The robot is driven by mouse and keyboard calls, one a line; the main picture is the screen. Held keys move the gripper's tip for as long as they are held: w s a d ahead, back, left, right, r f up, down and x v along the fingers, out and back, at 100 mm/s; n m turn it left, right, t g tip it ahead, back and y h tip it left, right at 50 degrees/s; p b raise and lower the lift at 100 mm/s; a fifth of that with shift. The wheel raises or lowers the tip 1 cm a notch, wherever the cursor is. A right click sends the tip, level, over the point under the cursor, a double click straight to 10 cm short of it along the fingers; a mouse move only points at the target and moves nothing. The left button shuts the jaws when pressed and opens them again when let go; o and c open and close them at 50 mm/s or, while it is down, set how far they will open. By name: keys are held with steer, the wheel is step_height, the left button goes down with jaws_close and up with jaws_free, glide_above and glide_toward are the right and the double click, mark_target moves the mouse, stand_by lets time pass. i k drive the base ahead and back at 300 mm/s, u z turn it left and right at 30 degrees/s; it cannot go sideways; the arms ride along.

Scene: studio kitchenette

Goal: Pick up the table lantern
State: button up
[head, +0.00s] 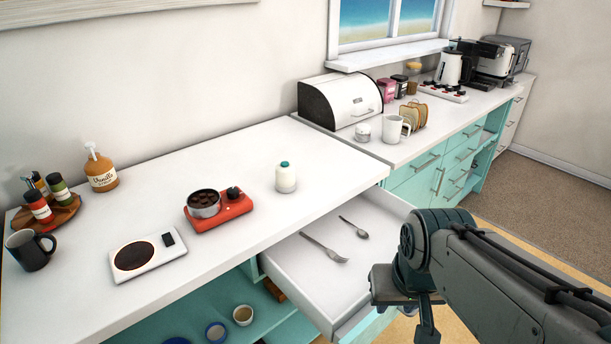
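A small white rounded cylinder with a teal knob on top, which looks like the table lantern (286,179), stands upright on the white counter (330,165), behind the open drawer. Nothing touches it. My gripper (425,325) is at the lower right, in front of the counter and beside the open drawer, well apart from the lantern. It is seen from the side and partly cut off by the bottom edge, so its opening and anything between its fingers cannot be made out.
The open drawer (304,269) holds a fork (324,248) and a spoon (354,228). A red burner (221,213) with a pot (204,203) stands left of the lantern. A white bread box (335,103) and mug (392,129) stand behind right. Counter around the lantern is clear.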

mark_target(285, 182)
steer(key=k, duration=0.5)
steer(key=u, duration=1.5)
steer(key=i, duration=1.25)
steer(key=z, duration=2.05)
